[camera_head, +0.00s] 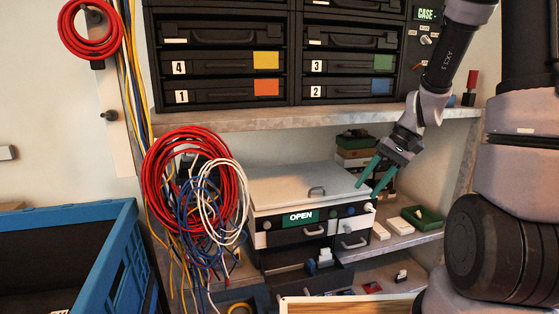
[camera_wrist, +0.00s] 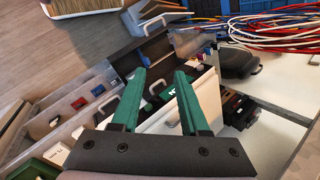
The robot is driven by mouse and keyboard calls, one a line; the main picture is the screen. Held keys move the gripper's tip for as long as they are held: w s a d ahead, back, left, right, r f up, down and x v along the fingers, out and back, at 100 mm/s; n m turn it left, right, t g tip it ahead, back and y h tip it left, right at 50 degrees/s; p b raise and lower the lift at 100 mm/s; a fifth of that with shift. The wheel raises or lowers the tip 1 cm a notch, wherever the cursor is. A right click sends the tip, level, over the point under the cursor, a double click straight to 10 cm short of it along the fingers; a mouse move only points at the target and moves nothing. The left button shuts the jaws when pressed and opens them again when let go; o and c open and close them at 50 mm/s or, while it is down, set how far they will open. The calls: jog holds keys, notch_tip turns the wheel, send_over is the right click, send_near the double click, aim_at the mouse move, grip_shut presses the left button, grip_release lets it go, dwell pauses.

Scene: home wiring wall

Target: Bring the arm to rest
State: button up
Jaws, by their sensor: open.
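My gripper (camera_head: 377,178) shows in the head view to the right of centre, with two green fingers spread apart and nothing between them. The fingers point down and left, by the right side of a white-topped box (camera_head: 300,184) with a green OPEN label (camera_head: 299,217). I cannot tell whether the fingers touch the box. In the wrist view my gripper (camera_wrist: 160,85) is open and empty, with the box front and its handles partly hidden behind the fingers.
Numbered drawers (camera_head: 218,85) stand on the upper shelf (camera_head: 250,123). Red, blue and white cable coils (camera_head: 150,187) hang left of the box. A blue crate (camera_head: 118,262) is at the lower left. Green trays (camera_head: 424,216) and small parts lie on the lower shelf at right.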

jog(key=s+r+m+t+h, duration=0.1)
jog(key=s+r+t, duration=0.3)
jog(key=r, duration=0.7)
jog(key=s+d+r+t+h, duration=0.1)
jog(key=s+r+t+h, duration=0.2)
jog(key=s+r, duration=0.3)
notch_tip(320, 180, up, 5)
jog(key=shift+s+d+m+t, duration=0.3)
jog(key=shift+s+m+t, duration=0.1)
jog(key=shift+t, duration=0.1)
